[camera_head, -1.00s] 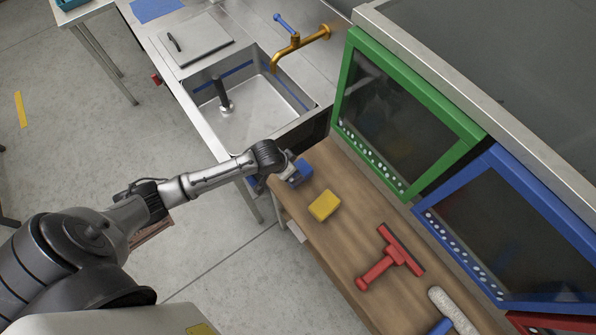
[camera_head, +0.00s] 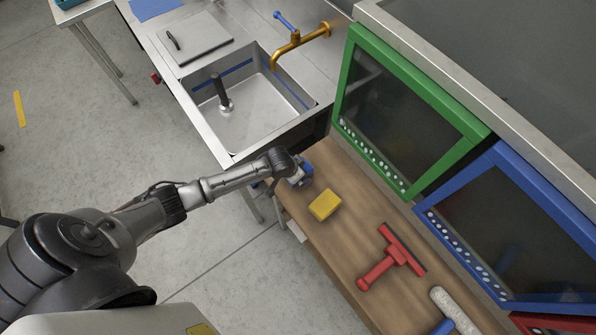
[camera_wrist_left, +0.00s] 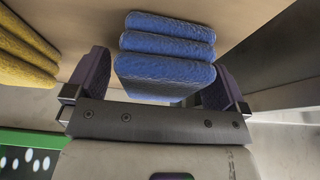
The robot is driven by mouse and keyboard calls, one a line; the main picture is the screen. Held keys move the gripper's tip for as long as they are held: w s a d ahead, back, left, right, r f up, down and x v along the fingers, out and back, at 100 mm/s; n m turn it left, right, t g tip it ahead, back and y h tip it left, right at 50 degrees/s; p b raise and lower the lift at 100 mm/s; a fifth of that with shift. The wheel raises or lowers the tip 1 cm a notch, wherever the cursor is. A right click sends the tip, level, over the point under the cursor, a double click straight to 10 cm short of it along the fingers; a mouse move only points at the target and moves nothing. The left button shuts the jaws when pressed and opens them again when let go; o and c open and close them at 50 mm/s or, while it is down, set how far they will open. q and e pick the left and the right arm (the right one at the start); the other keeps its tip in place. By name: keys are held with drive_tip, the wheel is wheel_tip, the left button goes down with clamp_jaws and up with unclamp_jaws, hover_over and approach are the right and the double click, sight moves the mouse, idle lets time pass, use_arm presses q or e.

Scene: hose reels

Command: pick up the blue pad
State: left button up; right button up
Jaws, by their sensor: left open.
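In the left wrist view the blue pad (camera_wrist_left: 165,48) shows as a thick block with ridged layers. The open left gripper (camera_wrist_left: 160,75) has one finger on each side of it. A gap shows at the left finger; the right finger is very close to the pad, and I cannot tell if it touches. My right gripper is not in view.
A yellow pad (camera_head: 325,205) lies close by on the wooden worktop (camera_head: 345,240). A red squeegee (camera_head: 390,257) and a white roller (camera_head: 452,308) lie further along. A sink (camera_head: 250,115) is beside the worktop. Green-framed (camera_head: 437,172) and blue-framed panels (camera_head: 480,285) stand behind.

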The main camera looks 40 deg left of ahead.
use_arm(q)
drive_tip(key=shift+c, duration=0.2)
drive_tip(key=c, duration=1)
drive_tip(key=shift+r, duration=0.1)
drive_tip(key=shift+r, duration=0.6)
wheel_tip(320, 180, up, 3)
drive_tip(key=shift+p, duration=0.35)
drive_tip(key=w+d+r, duration=0.1)
drive_tip(key=d+r, duration=0.1)
drive_tip(key=d, duration=0.1)
drive_tip(key=w+d+r, duration=0.2)
drive_tip(key=d, duration=0.2)
drive_tip(key=w+d+r, duration=0.2)
drive_tip(key=d, duration=0.1)
drive_tip(key=shift+w+d+r, duration=0.15)
drive_tip(key=shift+d+r, duration=0.05)
drive_tip(key=shift+r, duration=0.1)
